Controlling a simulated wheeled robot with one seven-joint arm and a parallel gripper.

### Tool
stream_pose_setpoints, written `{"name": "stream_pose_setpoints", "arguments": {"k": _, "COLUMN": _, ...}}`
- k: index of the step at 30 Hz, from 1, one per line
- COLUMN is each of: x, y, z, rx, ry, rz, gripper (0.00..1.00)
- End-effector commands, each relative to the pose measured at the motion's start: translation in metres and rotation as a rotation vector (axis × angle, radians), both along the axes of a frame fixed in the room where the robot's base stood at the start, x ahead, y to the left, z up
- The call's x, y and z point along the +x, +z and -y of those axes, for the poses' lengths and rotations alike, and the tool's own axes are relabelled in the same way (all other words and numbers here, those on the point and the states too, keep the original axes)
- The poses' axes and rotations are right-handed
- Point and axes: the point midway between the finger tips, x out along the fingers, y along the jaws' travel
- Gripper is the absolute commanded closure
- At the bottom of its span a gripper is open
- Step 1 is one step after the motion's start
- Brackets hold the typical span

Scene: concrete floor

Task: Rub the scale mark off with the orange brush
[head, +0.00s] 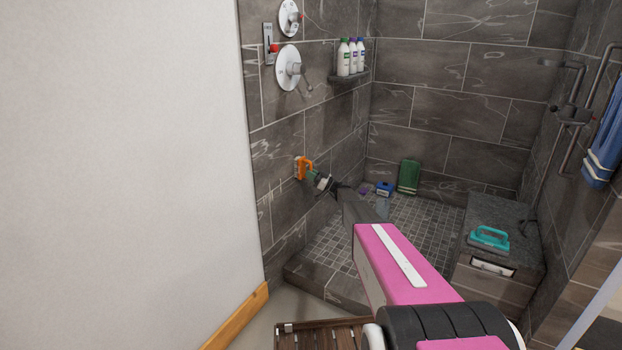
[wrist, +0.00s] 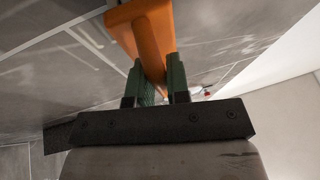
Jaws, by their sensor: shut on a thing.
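The orange brush (head: 304,168) is up at the left tiled shower wall in the head view, at low height above the floor. My gripper (head: 315,177) is shut on it. In the wrist view the brush's orange handle (wrist: 152,40) sits between the two green fingers of my gripper (wrist: 153,84). The brush lies close to the wall; I cannot tell whether its bristles touch it. No scale mark can be made out on the wall; the brush and gripper may hide it.
A teal brush (head: 489,238) lies on the stone bench (head: 510,222) at the right. A green object (head: 409,177) and a blue box (head: 384,189) stand on the shower floor at the back. Bottles (head: 351,57) stand on a wall shelf. A wooden slatted piece (head: 320,335) is in front.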

Motion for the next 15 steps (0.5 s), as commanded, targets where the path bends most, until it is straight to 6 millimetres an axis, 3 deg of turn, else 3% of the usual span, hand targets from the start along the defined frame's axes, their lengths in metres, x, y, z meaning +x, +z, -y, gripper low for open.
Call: {"name": "stream_pose_setpoints", "arguments": {"k": 15, "x": 0.001, "y": 0.024, "z": -0.002, "rx": 0.0, "ry": 0.001, "rz": 0.0, "gripper": 1.0}}
